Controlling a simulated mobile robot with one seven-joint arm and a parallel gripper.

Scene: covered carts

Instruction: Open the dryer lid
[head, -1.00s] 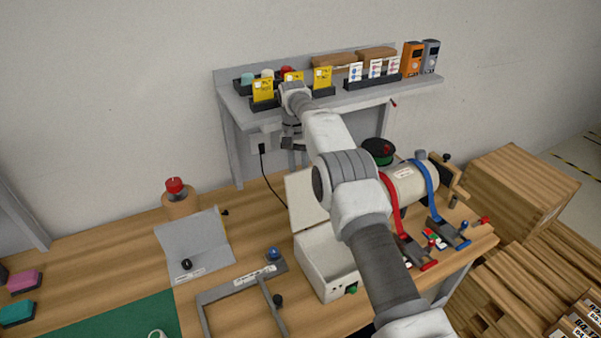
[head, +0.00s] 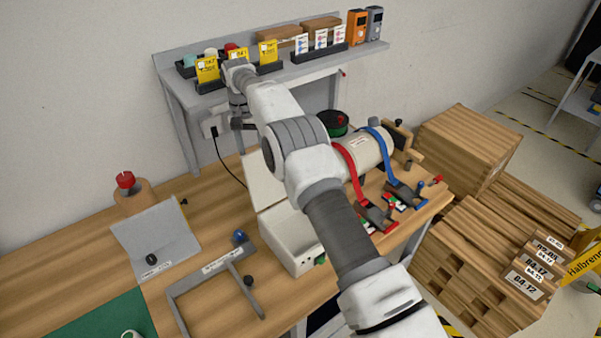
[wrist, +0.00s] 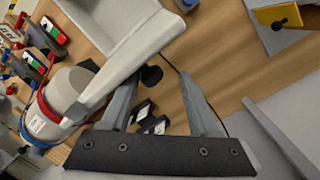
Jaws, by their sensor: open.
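The white box-shaped dryer (head: 292,250) stands on the wooden bench, partly behind my arm in the head view. Its lid (head: 264,180) stands raised at the back left side of the box. In the wrist view the open box (wrist: 112,22) is at the top and the pale lid (wrist: 125,68) runs diagonally beside my fingers. My gripper (head: 243,124) is behind and above the lid, near the shelf front. In the wrist view my gripper (wrist: 160,82) is open, with nothing seen held between its fingers. A black knob (wrist: 151,76) shows between the fingertips; whether they touch the lid is unclear.
A grey shelf (head: 290,72) with cards and boxes stands behind my gripper. A cylinder with red and blue straps (head: 365,150) is right of the dryer. A grey frame (head: 220,268) and bent grey panel (head: 155,240) lie left. Wooden crates (head: 465,145) stand right.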

